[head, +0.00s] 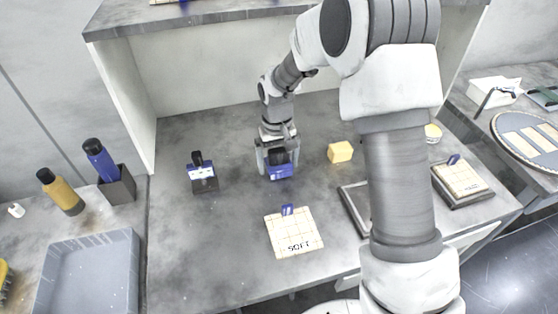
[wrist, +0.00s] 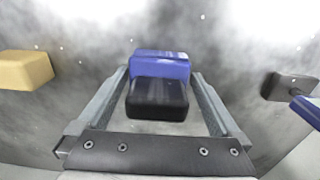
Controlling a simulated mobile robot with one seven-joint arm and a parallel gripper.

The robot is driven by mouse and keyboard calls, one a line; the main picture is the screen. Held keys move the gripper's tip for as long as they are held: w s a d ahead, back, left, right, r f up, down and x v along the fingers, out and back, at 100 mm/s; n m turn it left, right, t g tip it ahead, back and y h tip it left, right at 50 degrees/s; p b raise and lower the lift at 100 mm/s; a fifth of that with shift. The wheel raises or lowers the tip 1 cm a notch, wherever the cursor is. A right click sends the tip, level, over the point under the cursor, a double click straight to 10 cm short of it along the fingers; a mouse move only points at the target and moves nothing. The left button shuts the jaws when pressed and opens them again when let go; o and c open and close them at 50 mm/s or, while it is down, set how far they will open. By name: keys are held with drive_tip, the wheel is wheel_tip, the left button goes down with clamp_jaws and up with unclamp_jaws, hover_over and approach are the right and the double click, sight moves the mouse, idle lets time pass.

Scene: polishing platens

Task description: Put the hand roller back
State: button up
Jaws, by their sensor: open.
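My gripper (head: 277,152) is open above the grey worktop, in the middle of the head view. A blue and black block-like tool (head: 281,172) lies at its fingertips. In the wrist view this tool (wrist: 160,68) sits between the two open fingers, with a clear gap on each side. A similar dark tool with an upright black handle and blue-white label (head: 203,173) stands to the left. I cannot tell for certain which object is the hand roller; a white block with a dark bent handle (head: 492,92) sits on the right bench.
A yellow block (head: 340,152) is right of my gripper. A square pad marked SOFT (head: 293,233) lies in front. At left are a grey tray (head: 88,275), a blue bottle in a dark holder (head: 118,185) and a yellow bottle (head: 62,192). A shelf (head: 205,30) rises behind.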

sight(279, 150)
wheel_tip(279, 150, up, 13)
drive_tip(key=shift+f+p, duration=0.2)
drive_tip(key=shift+p, duration=0.2)
drive_tip(key=s+d+r+t, duration=0.2)
drive_tip(key=s+d+r, duration=0.3)
drive_tip(key=r, duration=0.2)
drive_tip(key=s+d+r+m+t, duration=0.1)
drive_tip(key=s+d, duration=0.3)
drive_tip(key=s, duration=0.6)
drive_tip(key=s+d+r+m+t, duration=0.2)
drive_tip(key=s+d+r, duration=0.2)
drive_tip(key=s, duration=0.5)
drive_tip(key=shift+s+d+t, duration=0.35)
drive_tip(key=shift+d+t, duration=0.05)
drive_tip(key=shift+d, duration=0.3)
drive_tip(key=shift+r, duration=0.15)
